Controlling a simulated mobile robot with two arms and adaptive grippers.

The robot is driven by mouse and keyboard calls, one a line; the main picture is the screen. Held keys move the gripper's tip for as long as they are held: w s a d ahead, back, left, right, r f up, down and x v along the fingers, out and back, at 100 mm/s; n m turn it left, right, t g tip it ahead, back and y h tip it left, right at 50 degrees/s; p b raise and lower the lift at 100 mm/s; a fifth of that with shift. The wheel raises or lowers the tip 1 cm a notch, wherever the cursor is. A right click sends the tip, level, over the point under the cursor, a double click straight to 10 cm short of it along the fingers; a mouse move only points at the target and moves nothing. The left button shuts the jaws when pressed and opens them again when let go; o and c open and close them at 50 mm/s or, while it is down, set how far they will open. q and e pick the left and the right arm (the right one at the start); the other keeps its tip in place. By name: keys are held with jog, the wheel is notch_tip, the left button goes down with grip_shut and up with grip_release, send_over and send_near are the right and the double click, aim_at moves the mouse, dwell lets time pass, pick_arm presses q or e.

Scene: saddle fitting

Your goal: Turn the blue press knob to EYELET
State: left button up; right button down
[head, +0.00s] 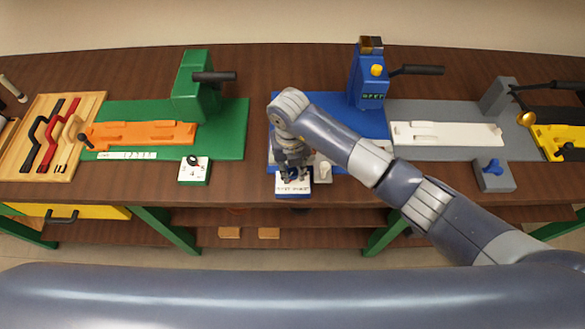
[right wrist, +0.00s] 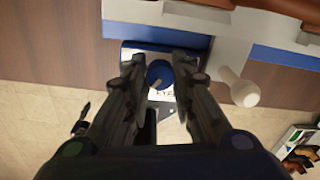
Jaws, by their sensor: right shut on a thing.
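The blue press knob (right wrist: 159,73) sits on a small block with a white lettered face (right wrist: 131,54) at the table's front edge. In the right wrist view my right gripper (right wrist: 161,78) has its two fingers on either side of the knob, shut on it. A short pale pointer mark shows on the knob, but its exact setting is hard to read. In the head view my right gripper (head: 293,176) reaches down over the block (head: 294,188) and hides most of the knob. The blue press (head: 367,75) stands behind on a blue base. My left gripper is not in view.
A white peg (right wrist: 238,88) stands close to the right of the knob block. A green press (head: 196,90) with an orange fixture (head: 140,133) is to the left. A white fixture (head: 446,133) and a grey block with a blue knob (head: 494,174) are to the right.

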jog(key=shift+w+f+n+b, duration=0.1)
jog(key=shift+f+n+b, duration=0.05)
jog(key=shift+n+b, duration=0.45)
jog(key=n+b, duration=1)
jog(key=b, duration=0.4)
jog(key=shift+f+n, duration=0.1)
jog(key=shift+n, duration=0.3)
jog(key=shift+r+n+b, duration=0.2)
jog(key=shift+n+b, duration=0.6)
jog(key=shift+b, duration=0.2)
jog(key=c, duration=1.3)
grip_release()
